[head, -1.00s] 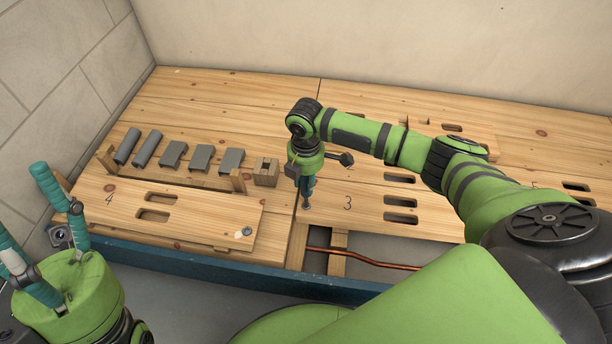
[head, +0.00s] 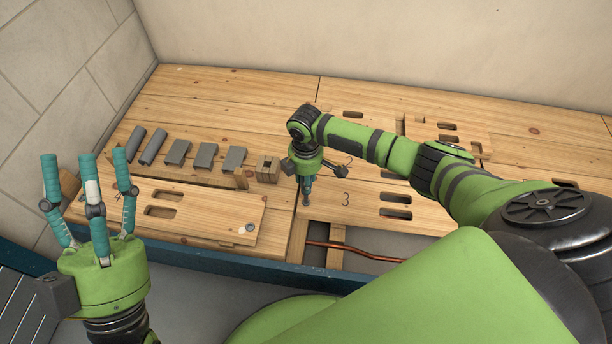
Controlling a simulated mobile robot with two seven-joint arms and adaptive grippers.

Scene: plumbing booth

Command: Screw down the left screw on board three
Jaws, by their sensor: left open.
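Board three (head: 350,212), marked with a 3, lies in the middle of the wooden floor with two slots on its right. My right gripper (head: 307,187) points down at its left end, over a screw (head: 306,201) that is small and mostly covered. Its teal fingertip is at or just above the screw; whether they touch and how the fingers are set I cannot tell. My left gripper (head: 84,165) is raised at the left with its teal fingers spread, open and empty.
Board four (head: 195,207), with a screw (head: 249,229) at its right end, lies to the left. Several grey pieces (head: 178,152) and a wooden block (head: 267,170) sit behind it. A copper pipe (head: 355,250) shows in the gap before board three.

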